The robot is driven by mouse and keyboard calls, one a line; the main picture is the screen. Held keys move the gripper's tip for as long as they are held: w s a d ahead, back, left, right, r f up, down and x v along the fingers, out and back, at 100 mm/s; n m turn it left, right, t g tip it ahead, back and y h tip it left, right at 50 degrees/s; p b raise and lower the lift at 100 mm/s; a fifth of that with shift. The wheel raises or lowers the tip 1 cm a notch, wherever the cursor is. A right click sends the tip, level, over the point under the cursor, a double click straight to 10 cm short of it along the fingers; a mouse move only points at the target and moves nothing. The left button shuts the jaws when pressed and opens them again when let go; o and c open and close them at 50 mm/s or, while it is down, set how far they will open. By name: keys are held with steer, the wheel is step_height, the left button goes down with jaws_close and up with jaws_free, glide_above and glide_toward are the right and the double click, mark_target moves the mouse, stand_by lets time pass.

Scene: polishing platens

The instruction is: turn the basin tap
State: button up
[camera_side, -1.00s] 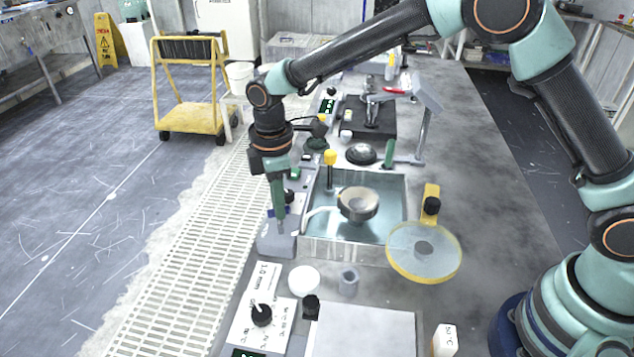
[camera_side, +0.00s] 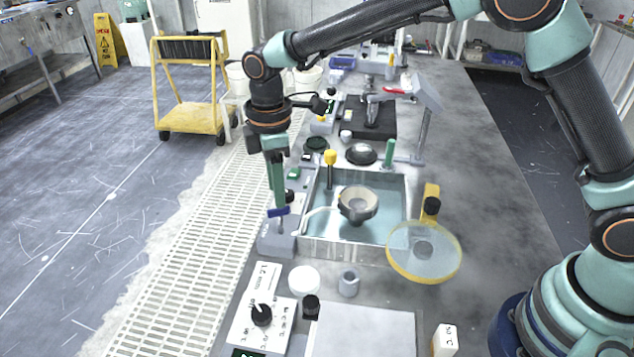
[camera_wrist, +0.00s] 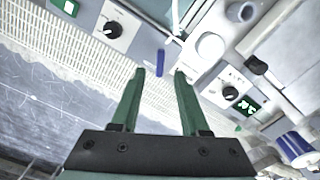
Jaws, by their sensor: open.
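The basin tap is a grey block (camera_side: 275,241) at the near left corner of the water-filled basin (camera_side: 396,240). A short stem on it carries a blue handle bar (camera_side: 278,212), and a pale curved spout (camera_side: 317,210) reaches over the basin. My gripper (camera_side: 277,205) points down just above the handle, its green fingers overlapping each other in this view. In the wrist view the fingers (camera_wrist: 159,71) are apart and empty, with the blue handle (camera_wrist: 160,62) appearing between and just beyond the tips. I cannot tell whether they touch it.
A round grey fixture (camera_side: 357,205) sits in the basin, with a yellow-topped post (camera_side: 330,158) at its left. A yellow-rimmed disc (camera_side: 424,252) stands at the near right. A black knob (camera_side: 261,314) and a white round pot (camera_side: 303,280) lie nearer.

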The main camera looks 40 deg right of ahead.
step_height(320, 180, up, 8)
stand_by(0.5)
